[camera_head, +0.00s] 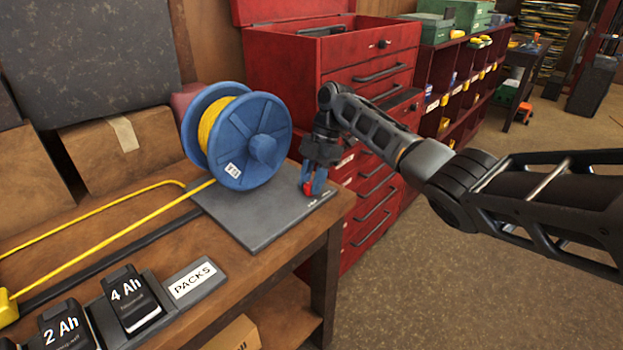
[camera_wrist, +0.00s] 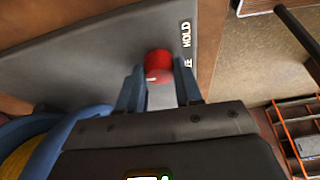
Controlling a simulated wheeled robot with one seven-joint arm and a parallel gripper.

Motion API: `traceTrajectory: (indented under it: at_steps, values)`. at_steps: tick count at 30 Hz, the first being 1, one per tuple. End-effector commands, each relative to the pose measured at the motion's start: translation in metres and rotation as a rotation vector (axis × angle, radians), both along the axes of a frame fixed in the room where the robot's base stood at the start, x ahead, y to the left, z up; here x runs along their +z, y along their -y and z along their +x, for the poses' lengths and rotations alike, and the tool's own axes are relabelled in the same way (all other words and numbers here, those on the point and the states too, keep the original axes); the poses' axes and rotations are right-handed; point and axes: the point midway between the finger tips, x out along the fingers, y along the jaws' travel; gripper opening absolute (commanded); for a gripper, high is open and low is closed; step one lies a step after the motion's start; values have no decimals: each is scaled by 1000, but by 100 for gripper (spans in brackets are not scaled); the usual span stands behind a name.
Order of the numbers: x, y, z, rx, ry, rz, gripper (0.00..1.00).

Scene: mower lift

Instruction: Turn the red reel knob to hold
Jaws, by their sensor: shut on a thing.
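The red reel knob (camera_wrist: 158,62) stands on the grey base plate (camera_wrist: 85,60) near the plate's edge. My gripper (camera_wrist: 159,72) points down at it, with one blue finger on each side, and is shut on the knob. A small white mark shows on the knob's near lower side in the wrist view, not on the side of the white word HOLD (camera_wrist: 186,35). A second label below HOLD is partly hidden by a finger. In the head view, my gripper (camera_head: 314,182) covers much of the red knob (camera_head: 308,188). The blue reel (camera_head: 255,150) with yellow cord stands upright on the plate.
The wooden bench (camera_head: 255,275) carries battery packs (camera_head: 135,300) at the front left and a yellow cord running left from the reel. A red tool cabinet (camera_head: 350,75) stands close behind my gripper. Open floor (camera_head: 440,290) lies to the right.

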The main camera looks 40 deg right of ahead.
Motion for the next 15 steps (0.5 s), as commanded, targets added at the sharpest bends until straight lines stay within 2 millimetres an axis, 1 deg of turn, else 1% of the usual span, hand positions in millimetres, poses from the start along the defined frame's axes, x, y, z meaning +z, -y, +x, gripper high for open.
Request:
traceTrajectory:
  at_steps: [8, 15]
  values:
    - [4, -1, -2, -186, 1, 3, 4]
    - [4, -2, -3, -413, 0, 3, 4]
